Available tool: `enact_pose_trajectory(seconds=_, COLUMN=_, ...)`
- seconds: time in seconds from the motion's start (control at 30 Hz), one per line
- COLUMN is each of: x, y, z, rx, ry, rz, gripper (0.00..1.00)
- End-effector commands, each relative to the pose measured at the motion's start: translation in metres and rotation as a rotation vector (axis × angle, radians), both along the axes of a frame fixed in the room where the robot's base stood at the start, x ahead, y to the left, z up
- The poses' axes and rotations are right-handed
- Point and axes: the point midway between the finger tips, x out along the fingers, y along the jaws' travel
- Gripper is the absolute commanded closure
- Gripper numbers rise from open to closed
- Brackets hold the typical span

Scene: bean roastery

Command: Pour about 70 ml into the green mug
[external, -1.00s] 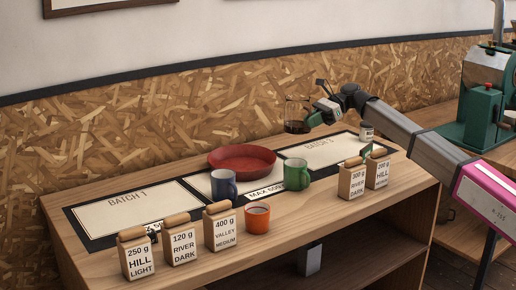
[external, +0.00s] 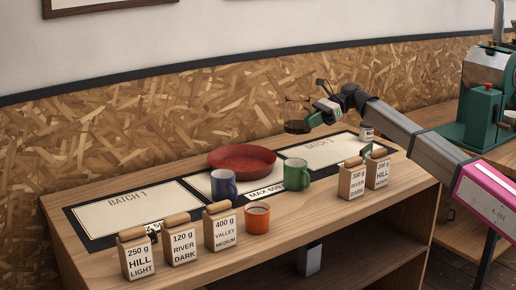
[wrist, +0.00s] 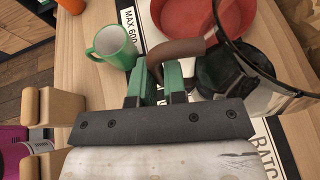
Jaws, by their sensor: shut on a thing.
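The green mug (external: 297,175) stands upright on the table, at the edge of the middle mat section. In the wrist view the green mug (wrist: 117,42) is left of my fingers, and its pale inside shows no clear liquid. My gripper (external: 322,113) is shut on the brown handle (wrist: 178,50) of a glass pot (external: 297,116). The pot is raised behind the green mug, above the table and apart from the mug. Dark contents show low in the pot (wrist: 250,75). How much it holds is not clear.
A blue mug (external: 223,185) and an orange mug (external: 257,218) stand left of the green mug. A red dish (external: 242,157) lies behind it. Several labelled bags (external: 222,230) line the front edge. A small tin (external: 366,132) stands at the right back.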

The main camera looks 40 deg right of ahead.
Motion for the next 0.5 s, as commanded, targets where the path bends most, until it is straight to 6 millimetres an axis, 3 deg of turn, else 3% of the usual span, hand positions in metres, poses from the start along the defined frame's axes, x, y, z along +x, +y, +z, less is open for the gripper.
enact_pose_trajectory(seconds=0.17, x=-0.025, y=0.002, z=-0.002, rx=0.001, ry=-0.003, rz=0.000, gripper=1.00)
enact_pose_trajectory(seconds=0.5, x=-0.122, y=0.008, z=-0.012, rx=0.003, ry=-0.014, rz=0.000, gripper=1.00)
